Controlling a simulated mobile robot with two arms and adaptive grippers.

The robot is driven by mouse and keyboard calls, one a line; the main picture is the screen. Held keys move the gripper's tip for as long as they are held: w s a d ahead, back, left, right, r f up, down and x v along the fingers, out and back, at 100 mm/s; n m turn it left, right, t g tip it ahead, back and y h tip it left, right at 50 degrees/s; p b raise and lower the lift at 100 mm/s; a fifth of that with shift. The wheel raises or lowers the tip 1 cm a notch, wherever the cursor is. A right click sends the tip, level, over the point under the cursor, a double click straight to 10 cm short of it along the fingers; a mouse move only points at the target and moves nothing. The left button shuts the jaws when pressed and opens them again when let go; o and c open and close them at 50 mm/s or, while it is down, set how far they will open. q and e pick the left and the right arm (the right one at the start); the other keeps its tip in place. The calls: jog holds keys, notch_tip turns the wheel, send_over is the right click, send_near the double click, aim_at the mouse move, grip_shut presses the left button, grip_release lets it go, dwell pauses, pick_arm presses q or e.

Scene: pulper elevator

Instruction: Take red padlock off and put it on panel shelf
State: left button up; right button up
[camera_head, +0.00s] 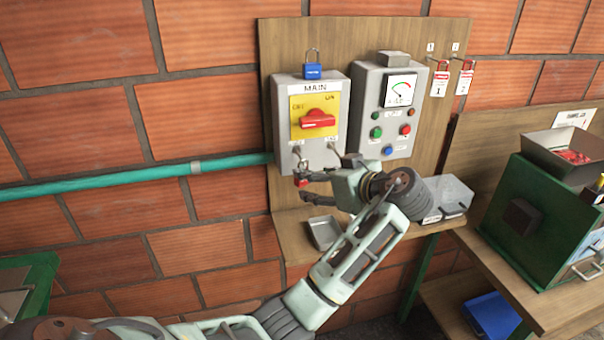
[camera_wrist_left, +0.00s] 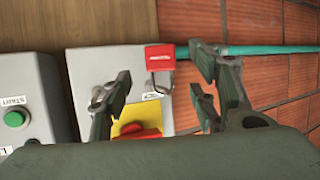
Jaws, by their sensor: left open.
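The red padlock (camera_head: 301,182) hangs at the lower left of the grey MAIN switch box (camera_head: 338,110). In the left wrist view the red padlock (camera_wrist_left: 160,57) shows with its metal shackle at the box's edge, beside the red switch handle on yellow. My left gripper (camera_head: 309,187) is open at the padlock; its fingers (camera_wrist_left: 158,78) stand apart on either side of it in the wrist view, with gaps visible. The panel shelf (camera_head: 375,236) is the wooden ledge below the boxes, partly hidden by my left arm. My right gripper is out of view.
A blue padlock (camera_head: 313,71) stands on the MAIN box. A teal pipe (camera_head: 130,180) runs along the wall.

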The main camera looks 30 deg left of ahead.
aim_at(305, 185)
pick_arm(q)
jog(key=p+x, duration=0.3)
jog(key=x, duration=0.2)
jog(key=shift+s+a+f+p, duration=0.1)
jog(key=shift+a+f+p, duration=0.1)
jog(key=shift+p, duration=0.2)
jog(key=shift+f, duration=0.2)
jog(key=shift+d, duration=0.1)
jog(key=c, duration=1.1)
jog(key=shift+c, duration=1.1)
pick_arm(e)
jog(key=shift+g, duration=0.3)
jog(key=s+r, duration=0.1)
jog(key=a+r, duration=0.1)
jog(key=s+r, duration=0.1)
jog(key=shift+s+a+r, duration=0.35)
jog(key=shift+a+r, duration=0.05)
